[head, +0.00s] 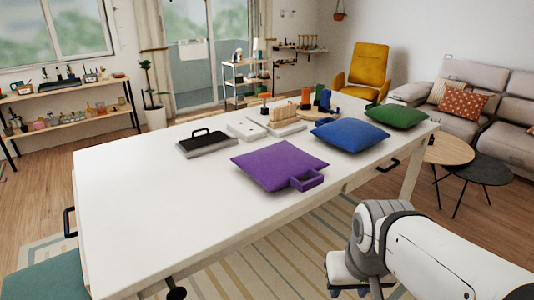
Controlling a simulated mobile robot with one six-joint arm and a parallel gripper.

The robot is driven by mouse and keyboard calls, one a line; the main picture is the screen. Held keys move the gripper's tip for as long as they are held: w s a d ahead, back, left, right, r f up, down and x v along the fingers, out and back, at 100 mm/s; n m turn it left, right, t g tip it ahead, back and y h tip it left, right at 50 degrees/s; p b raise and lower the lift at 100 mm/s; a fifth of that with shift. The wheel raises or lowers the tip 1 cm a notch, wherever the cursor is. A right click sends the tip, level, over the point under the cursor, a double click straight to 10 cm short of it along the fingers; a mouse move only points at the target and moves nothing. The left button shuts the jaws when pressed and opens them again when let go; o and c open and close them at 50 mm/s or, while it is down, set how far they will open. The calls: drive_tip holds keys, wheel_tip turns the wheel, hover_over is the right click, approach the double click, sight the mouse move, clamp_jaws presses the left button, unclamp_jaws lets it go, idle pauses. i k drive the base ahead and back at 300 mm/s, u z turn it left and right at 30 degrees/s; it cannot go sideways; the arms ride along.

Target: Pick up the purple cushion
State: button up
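The purple cushion (277,164) lies flat on the white table (140,215), near its front edge. A purple loop handle (308,180) sticks out from its front right corner. My gripper (349,291) is low at the bottom of the head view, in front of the table and apart from the cushion. It is partly hidden by my arm and cut by the frame edge, so its opening is unclear.
A blue cushion (348,134) and a green cushion (396,116) lie to the right on the table. A black-handled grey case (206,144) and a white board with wooden blocks (278,117) lie behind the purple cushion. The table's left part is clear.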

sight(279, 165)
drive_tip(key=z, duration=0.05)
drive_tip(key=i, duration=1)
drive_tip(key=u, duration=0.05)
